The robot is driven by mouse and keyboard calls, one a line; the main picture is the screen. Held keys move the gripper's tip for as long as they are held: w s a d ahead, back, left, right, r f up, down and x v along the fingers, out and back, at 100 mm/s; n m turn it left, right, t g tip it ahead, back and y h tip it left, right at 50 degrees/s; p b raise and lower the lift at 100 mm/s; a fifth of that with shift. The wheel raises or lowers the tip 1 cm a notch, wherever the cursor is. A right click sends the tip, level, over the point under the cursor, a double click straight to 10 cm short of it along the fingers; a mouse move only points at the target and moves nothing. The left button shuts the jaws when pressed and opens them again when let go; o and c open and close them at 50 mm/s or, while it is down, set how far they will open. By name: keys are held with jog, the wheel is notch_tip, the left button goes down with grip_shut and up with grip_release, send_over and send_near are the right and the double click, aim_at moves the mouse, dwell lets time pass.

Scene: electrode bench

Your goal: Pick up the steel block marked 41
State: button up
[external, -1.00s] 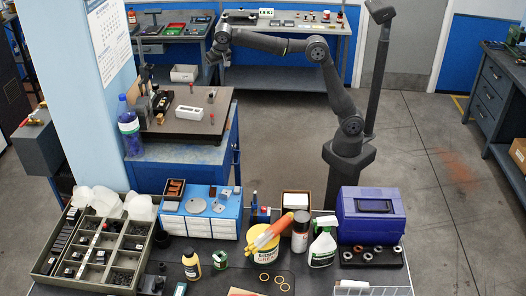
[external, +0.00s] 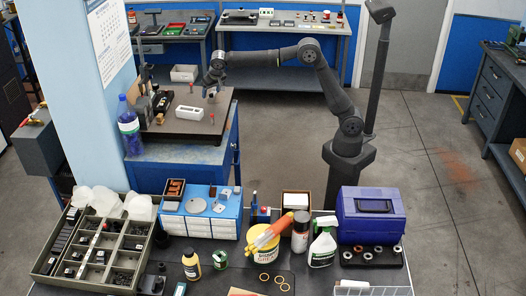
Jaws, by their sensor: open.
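My dark gripper (external: 211,92) is low over the far right part of the brown board (external: 165,128) on the blue bench. Its jaws are open, but the fingers are tiny here and I cannot tell whether anything sits between them. The white holder with dark holes (external: 191,114) lies on the board, nearer the camera and left of the gripper. A small red-topped piece (external: 212,118) stands near the board's right edge, in front of the gripper. No marking 41 is readable in this view, so I cannot tell which thing is the steel block.
A blue bottle (external: 128,127) stands at the bench's left front corner. Dark and brass-coloured equipment (external: 158,103) crowds the board's left side. The board's middle front is clear. A cluttered table with a compartment tray (external: 95,250) and a blue toolbox (external: 371,215) is nearest the camera.

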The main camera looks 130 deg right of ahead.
jog(key=shift+d+f, duration=0.25)
jog(key=shift+f, duration=0.4)
grip_shut()
